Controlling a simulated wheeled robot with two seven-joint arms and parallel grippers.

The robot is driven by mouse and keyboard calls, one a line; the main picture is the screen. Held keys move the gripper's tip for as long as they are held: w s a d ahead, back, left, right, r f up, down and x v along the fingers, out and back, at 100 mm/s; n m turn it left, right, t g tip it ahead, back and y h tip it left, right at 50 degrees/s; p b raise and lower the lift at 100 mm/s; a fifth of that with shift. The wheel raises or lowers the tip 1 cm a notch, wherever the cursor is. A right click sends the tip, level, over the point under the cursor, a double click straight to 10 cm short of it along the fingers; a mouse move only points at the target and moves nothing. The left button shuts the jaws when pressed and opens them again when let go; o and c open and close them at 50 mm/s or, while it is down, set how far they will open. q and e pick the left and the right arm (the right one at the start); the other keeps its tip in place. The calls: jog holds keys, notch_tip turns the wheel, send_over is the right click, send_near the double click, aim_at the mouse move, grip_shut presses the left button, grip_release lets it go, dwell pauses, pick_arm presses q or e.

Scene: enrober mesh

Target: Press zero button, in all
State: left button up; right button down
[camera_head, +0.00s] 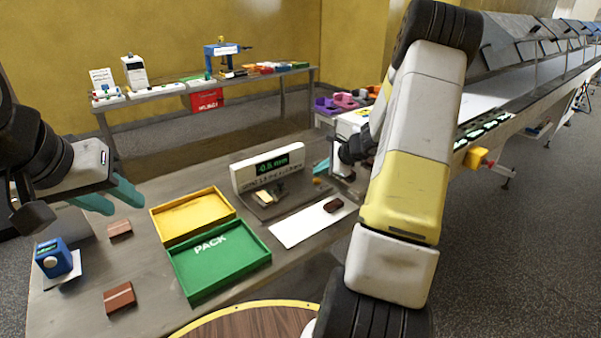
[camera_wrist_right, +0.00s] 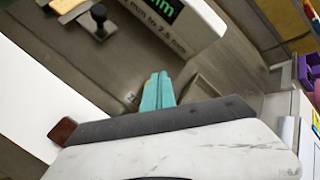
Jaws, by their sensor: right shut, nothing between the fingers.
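The gauge (camera_head: 268,168) is a white housing with a green readout, apparently "-0.6 mm", on a grey base. Its housing and readout also show at the top of the right wrist view (camera_wrist_right: 190,18). A small orange spot (camera_head: 316,181) lies at the base's right end, under my right gripper; I cannot tell whether it is the zero button. My right gripper (camera_head: 322,168) is shut and empty. In the wrist view its teal fingers (camera_wrist_right: 158,88) are together over the grey base, hiding what is under them. My left gripper (camera_head: 118,197) is open and empty at the left.
A yellow tray (camera_head: 160,228) and a green PACK tray (camera_head: 181,277) stand left of the gauge. A white sheet (camera_head: 295,232) carries a dark chocolate bar (camera_head: 333,205). Brown bars (camera_head: 119,299) and a blue device (camera_head: 53,258) lie at left. A conveyor runs at right.

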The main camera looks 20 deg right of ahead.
aim_at(320, 181)
jog(key=shift+f, duration=0.4)
jog(key=shift+f, duration=0.45)
dwell(0.6)
jog(key=shift+r, duration=0.9)
jog(key=shift+r, duration=0.1)
jog(key=shift+r, duration=2.4)
